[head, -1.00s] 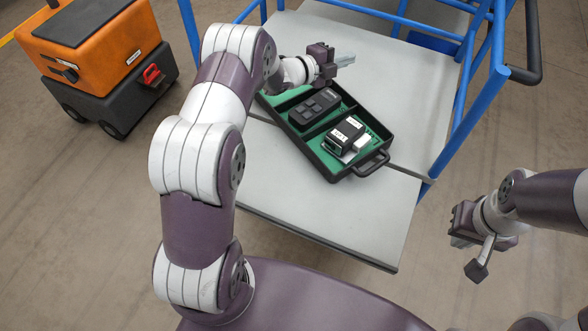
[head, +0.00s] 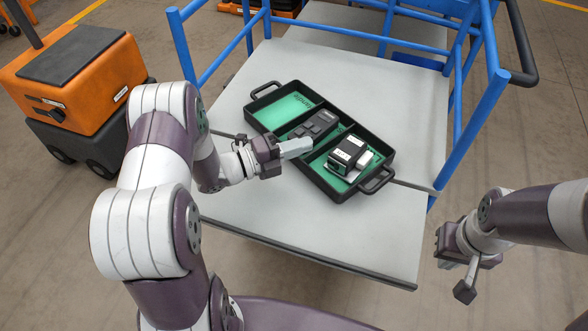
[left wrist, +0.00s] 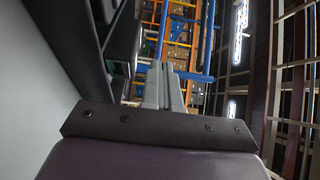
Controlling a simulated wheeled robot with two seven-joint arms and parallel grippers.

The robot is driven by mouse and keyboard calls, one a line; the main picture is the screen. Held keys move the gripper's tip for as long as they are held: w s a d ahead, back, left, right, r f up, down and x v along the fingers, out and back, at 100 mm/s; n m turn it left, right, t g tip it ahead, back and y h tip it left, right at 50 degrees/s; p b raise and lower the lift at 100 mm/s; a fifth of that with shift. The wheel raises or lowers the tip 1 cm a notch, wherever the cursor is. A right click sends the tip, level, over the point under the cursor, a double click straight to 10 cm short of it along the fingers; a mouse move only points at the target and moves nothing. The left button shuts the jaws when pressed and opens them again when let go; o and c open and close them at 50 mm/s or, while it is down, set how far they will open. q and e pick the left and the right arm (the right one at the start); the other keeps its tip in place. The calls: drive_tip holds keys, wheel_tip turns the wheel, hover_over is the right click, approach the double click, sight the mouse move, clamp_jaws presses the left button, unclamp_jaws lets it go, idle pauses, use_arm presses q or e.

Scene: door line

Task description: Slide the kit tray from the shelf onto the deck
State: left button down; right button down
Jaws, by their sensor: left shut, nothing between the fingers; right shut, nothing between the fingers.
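The kit tray (head: 333,195), black with a green lining and a handle at each end, lies askew across the seam between the blue-railed rear surface (head: 235,105) and the near pale plate (head: 300,232). It holds a dark keyed block (head: 316,123) and a black-and-white labelled box (head: 349,150). My left gripper (head: 297,147) is shut and empty at the tray's near long side; contact is unclear. Its pale fingers show in the left wrist view (left wrist: 166,86), beside a dark wall, probably the tray. My right gripper (head: 467,288) is shut and empty, off the plate's right side.
Blue rails (head: 470,135) flank the rear surface on both sides. An orange and dark grey machine (head: 75,75) stands on the floor at the left. The near plate is bare in front of the tray.

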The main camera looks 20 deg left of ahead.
sight(321, 118)
use_arm(q)
drive_tip(key=s+f+b, duration=0.1)
drive_tip(key=s+f, duration=0.1)
drive_tip(key=s+f+b, duration=0.1)
drive_tip(key=s+f, duration=0.1)
drive_tip(key=f, duration=0.1)
drive_tip(key=shift+s+a+f, duration=0.15)
drive_tip(key=shift+a+f, duration=0.05)
drive_tip(key=shift+f, duration=0.05)
drive_tip(key=shift+w+r, duration=0.25)
drive_tip(key=shift+w, duration=0.25)
drive_tip(key=w+b, duration=0.2)
drive_tip(key=w, duration=0.4)
drive_tip(key=w+d+b, duration=0.1)
drive_tip(key=w+b, duration=0.2)
drive_tip(key=w, duration=0.3)
drive_tip(key=w+b, duration=0.3)
drive_tip(key=w, duration=0.3)
drive_tip(key=shift+w+d+f, duration=0.15)
drive_tip(key=shift+d+f, duration=0.05)
drive_tip(key=shift+d, duration=0.1)
drive_tip(key=shift+w+r, duration=0.2)
drive_tip(key=shift+w, duration=0.25)
